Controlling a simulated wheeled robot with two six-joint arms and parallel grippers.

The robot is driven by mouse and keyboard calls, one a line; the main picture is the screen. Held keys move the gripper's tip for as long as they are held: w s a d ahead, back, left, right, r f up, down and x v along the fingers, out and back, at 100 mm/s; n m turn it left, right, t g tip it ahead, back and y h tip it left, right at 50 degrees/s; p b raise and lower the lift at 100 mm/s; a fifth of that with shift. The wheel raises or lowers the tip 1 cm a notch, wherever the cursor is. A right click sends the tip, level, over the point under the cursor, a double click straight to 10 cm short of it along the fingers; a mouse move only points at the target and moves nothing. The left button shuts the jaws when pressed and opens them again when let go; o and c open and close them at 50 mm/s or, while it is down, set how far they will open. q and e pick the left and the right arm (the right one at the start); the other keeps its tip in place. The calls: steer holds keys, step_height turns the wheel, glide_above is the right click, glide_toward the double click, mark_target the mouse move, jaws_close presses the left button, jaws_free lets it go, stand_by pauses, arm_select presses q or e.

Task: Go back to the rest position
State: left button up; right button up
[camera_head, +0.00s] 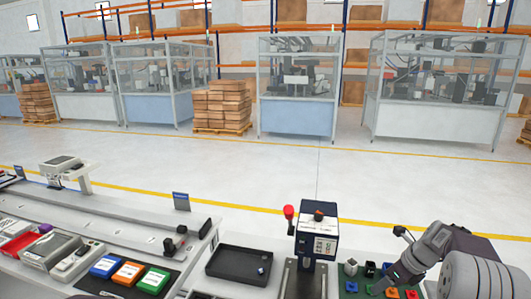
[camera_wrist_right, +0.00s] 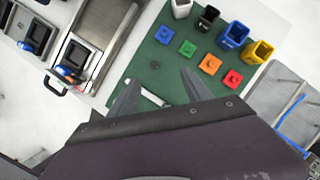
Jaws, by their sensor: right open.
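The fingers point towards the green board (camera_wrist_right: 150,62), where blue, green, orange and red pieces (camera_wrist_right: 209,64) sit in a row. Behind these pieces stand white, black, blue and yellow cups (camera_wrist_right: 234,36). My left gripper does not show in the head view.
A press-like device (camera_head: 317,240) with a red knob stands left of the board. A black tray (camera_head: 238,266) lies further left, then blue, orange and green boxes (camera_head: 129,273). Open floor (camera_head: 230,165) lies beyond the bench, with glazed machine cells (camera_head: 297,90) behind.

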steer(key=a+r+n, duration=0.2)
steer(key=a+r, duration=0.2)
steer(key=a, duration=0.5)
steer(key=s+a+f+n+g, duration=0.1)
steer(key=s+a+n, duration=0.4)
steer(key=s+a, duration=0.15)
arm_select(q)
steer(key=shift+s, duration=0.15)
arm_select(e)
steer(key=s+a+f+n+h, duration=0.1)
steer(key=s+f+n, duration=0.3)
steer(key=s+n, duration=0.4)
steer(key=s+a+f+n+g+h, duration=0.1)
steer(key=s+f+n, duration=0.3)
steer(key=s+n, duration=0.4)
steer(key=n, duration=0.6)
steer(key=shift+n+g, duration=0.3)
steer(key=shift+a, duration=0.1)
